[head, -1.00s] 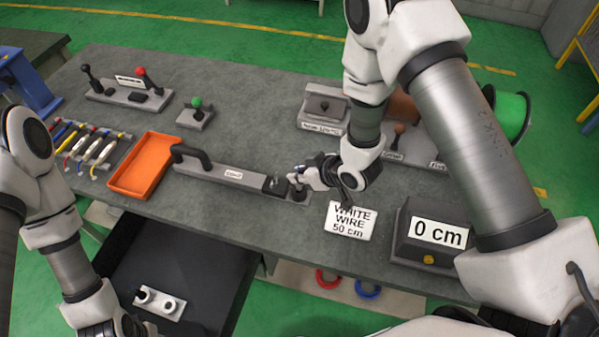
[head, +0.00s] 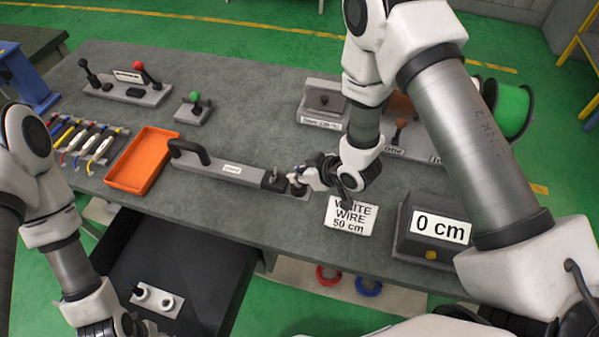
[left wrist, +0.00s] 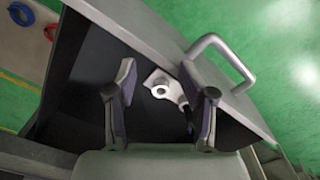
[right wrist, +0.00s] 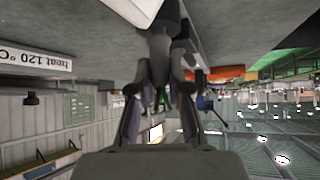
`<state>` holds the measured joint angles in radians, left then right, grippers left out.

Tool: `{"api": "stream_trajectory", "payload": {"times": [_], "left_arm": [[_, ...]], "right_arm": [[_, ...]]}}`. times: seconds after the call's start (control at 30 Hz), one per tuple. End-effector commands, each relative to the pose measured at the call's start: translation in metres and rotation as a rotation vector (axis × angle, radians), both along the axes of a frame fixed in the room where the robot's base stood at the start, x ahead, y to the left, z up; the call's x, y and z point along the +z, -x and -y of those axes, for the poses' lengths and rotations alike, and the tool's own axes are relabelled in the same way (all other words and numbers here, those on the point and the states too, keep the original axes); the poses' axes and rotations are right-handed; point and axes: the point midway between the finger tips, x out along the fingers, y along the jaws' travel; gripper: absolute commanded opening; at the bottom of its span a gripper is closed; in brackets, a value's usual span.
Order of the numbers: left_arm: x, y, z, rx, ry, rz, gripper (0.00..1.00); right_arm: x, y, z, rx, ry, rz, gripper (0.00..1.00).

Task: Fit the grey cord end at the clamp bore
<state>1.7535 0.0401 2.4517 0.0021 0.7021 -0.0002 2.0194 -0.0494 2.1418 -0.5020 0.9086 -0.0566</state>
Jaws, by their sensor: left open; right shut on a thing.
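A long grey bar fixture (head: 215,171) with a black handle lies mid-table; its small label is unreadable. A dark block with a small upright pin (head: 274,180) sits near its right end. My right gripper (head: 299,176) is at that end, shut on a dark grey post (right wrist: 160,45), also between its fingers in the right wrist view. I cannot make out a grey cord end or a bore. My left gripper (left wrist: 158,68) is open and empty over the open drawer (head: 205,285). A pale block with round sockets (head: 157,299) lies in the drawer, also in the left wrist view (left wrist: 162,88).
An orange tray (head: 140,162) and a rack of coloured cords (head: 92,145) stand left. A "WHITE WIRE 50 cm" card (head: 350,216) and a "0 cm" box (head: 425,240) stand right. A green spool (head: 513,110) is behind my right arm.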

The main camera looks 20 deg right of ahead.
Motion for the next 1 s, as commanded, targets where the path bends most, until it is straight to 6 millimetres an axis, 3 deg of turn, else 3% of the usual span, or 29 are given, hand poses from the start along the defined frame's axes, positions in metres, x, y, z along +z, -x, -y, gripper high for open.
{"api": "stream_trajectory", "payload": {"times": [0.27, 0.3, 0.33, 0.37, 0.73, 1.0], "left_arm": [[-0.010, 0.002, 0.001, -0.003, 0.002, -0.008, 0.40], [-0.009, 0.003, 0.001, -0.003, 0.002, -0.009, 0.40], [-0.008, 0.003, 0.001, -0.003, 0.002, -0.009, 0.40], [-0.008, 0.003, 0.001, -0.003, 0.002, -0.009, 0.40], [-0.007, 0.002, 0.000, -0.002, 0.002, -0.006, 0.40], [-0.007, 0.001, 0.000, -0.002, 0.001, -0.004, 0.40]], "right_arm": [[-0.010, 0.000, 0.000, 0.000, 0.000, 0.000, 0.00], [-0.008, 0.000, 0.000, 0.000, 0.000, 0.000, 0.32], [-0.008, 0.000, 0.000, 0.000, 0.000, 0.000, 0.42], [-0.008, 0.000, 0.000, 0.000, 0.000, 0.000, 0.47], [-0.004, 0.003, 0.003, -0.001, 0.001, -0.001, 0.47], [0.029, 0.031, 0.021, -0.005, -0.002, 0.000, 0.47]]}}
